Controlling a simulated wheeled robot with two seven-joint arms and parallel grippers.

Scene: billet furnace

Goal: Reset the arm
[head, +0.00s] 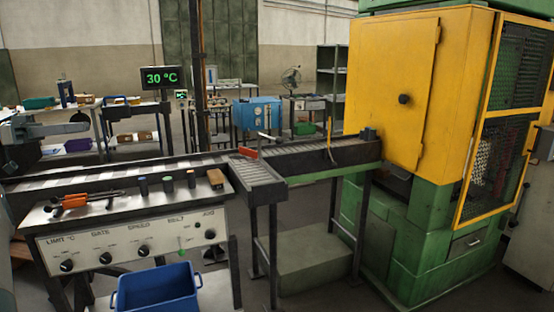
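My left gripper (68,130) is at the left edge of the head view, with grey parts pointing right. It is above and behind the left end of the conveyor, apart from the things on the control desk. I see nothing held in it, but the gap between its fingers does not show clearly. My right gripper does not show.
A control desk (135,248) with knobs carries orange-handled tongs (78,201) and several small blocks. A blue bin (158,288) stands below. A roller conveyor (258,178) leads toward the yellow-green furnace machine (392,85). A display (161,77) reads 30 °C.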

